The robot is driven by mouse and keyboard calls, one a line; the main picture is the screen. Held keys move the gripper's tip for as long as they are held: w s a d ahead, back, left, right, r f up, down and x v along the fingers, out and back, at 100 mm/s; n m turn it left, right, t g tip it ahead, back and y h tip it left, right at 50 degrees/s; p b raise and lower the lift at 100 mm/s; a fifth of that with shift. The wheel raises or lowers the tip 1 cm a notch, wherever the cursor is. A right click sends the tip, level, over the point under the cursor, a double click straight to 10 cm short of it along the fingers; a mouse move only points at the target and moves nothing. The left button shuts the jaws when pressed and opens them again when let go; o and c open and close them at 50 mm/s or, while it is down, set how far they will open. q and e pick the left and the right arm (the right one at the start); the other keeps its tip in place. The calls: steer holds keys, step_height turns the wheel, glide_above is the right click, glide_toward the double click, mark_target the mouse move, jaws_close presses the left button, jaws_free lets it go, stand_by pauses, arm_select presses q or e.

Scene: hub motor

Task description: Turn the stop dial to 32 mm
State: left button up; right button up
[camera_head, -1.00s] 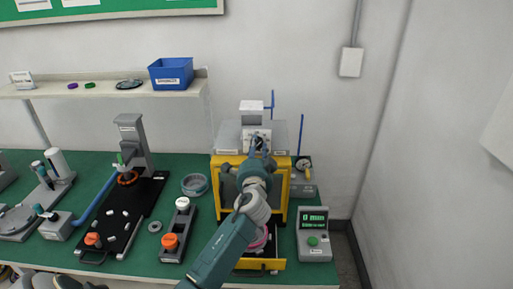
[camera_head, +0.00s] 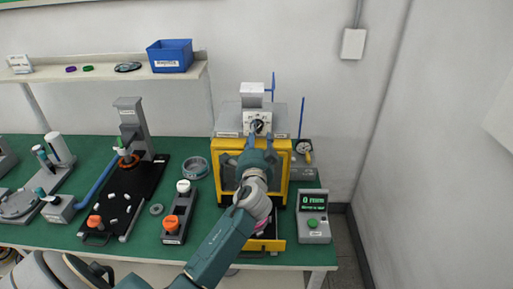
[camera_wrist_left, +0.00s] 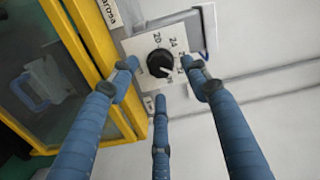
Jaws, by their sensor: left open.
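The stop dial (camera_head: 257,122) is a black knob on a white plate at the top of the yellow-framed machine. In the left wrist view the dial (camera_wrist_left: 160,63) shows close up, with printed numbers including 20 and 24; its white mark points to the lower right, and the value there is hard to read. My left gripper (camera_head: 258,137) is in front of the dial. In the left wrist view its three blue fingers (camera_wrist_left: 162,76) are spread open around the knob, with no clear contact. My right gripper is not in view.
A grey box with a green display (camera_head: 314,204) reading "0 mm" stands right of the machine (camera_head: 284,186). A gauge (camera_head: 304,147) stands behind it. A black fixture tray (camera_head: 120,195) and an orange-knobbed block (camera_head: 176,218) are to the left. A blue bin (camera_head: 170,57) sits on the shelf.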

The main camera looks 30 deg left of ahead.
arm_select(q)
steer(key=v, duration=0.8)
steer(key=shift+s+d, duration=0.15)
steer(key=shift+d, duration=0.05)
